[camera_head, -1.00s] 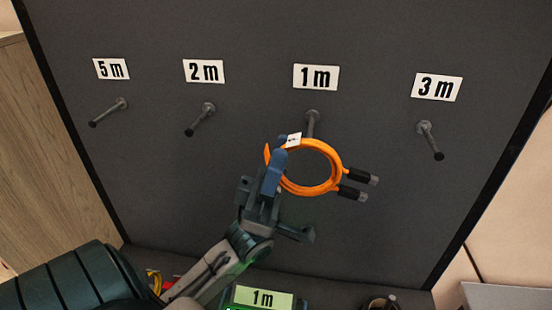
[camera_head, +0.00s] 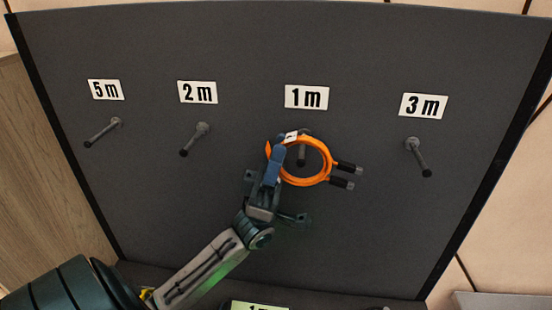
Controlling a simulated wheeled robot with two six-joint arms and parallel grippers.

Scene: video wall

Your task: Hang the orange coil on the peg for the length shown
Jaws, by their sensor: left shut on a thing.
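The orange coil (camera_head: 307,183) is a ring with two dark plugs at its right and a small white tag at its top. My left gripper (camera_head: 276,161) is shut on the coil's left side and holds it upright in front of the board. The 1 m peg (camera_head: 302,153) sits below the 1 m label (camera_head: 306,97). Its end shows inside the ring's opening; whether the ring is around the peg or only in line with it, I cannot tell. A lit display (camera_head: 260,305) at the bottom edge is mostly cut off. My right gripper is not in view.
Other bare pegs stick out of the dark board (camera_head: 370,220): the 5 m peg (camera_head: 102,133), the 2 m peg (camera_head: 194,140) and the 3 m peg (camera_head: 419,158). The board around the coil is otherwise clear.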

